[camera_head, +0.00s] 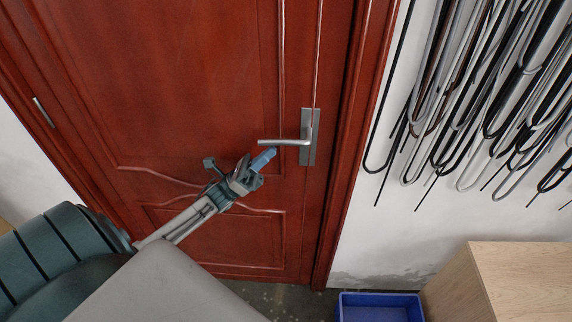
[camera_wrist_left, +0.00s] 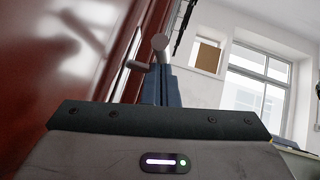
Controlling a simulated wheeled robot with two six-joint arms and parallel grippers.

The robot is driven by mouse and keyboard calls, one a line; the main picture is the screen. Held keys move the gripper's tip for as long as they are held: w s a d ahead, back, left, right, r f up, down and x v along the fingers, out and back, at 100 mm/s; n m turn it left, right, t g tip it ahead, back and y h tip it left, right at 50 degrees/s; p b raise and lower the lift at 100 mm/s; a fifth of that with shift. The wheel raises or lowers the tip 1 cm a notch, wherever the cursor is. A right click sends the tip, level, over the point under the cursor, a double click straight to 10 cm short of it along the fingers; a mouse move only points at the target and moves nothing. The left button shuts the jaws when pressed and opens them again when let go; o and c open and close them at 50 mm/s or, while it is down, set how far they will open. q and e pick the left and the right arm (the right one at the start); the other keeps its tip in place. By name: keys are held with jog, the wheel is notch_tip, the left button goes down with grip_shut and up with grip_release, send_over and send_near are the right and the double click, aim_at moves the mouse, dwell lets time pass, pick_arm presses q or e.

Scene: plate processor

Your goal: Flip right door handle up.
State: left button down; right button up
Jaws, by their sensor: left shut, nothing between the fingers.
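The door handle (camera_head: 286,142) is a silver lever on a tall metal plate near the right edge of the red wooden door (camera_head: 190,90). The lever lies roughly level and points left from the plate. My left gripper (camera_head: 265,158) is shut and empty, with its blue fingertips just below the lever, near its free end. In the left wrist view the shut blue fingers (camera_wrist_left: 155,88) stand upright, and the handle (camera_wrist_left: 158,44) shows right at their tips. I cannot tell whether they touch. My right gripper is not in view.
The red door frame (camera_head: 345,150) runs right of the handle. Many bent rods (camera_head: 470,90) hang on the white wall. A blue bin (camera_head: 380,306) and a wooden cabinet (camera_head: 520,270) stand at the lower right. Windows (camera_wrist_left: 258,80) show in the left wrist view.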

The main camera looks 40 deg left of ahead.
pick_arm(q)
jog(key=shift+a+r+g+p, duration=0.1)
jog(key=shift+r+g+p, duration=0.2)
jog(key=shift+r, duration=0.05)
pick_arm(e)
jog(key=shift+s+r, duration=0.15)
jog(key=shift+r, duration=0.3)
pick_arm(q)
jog(key=shift+r, duration=0.1)
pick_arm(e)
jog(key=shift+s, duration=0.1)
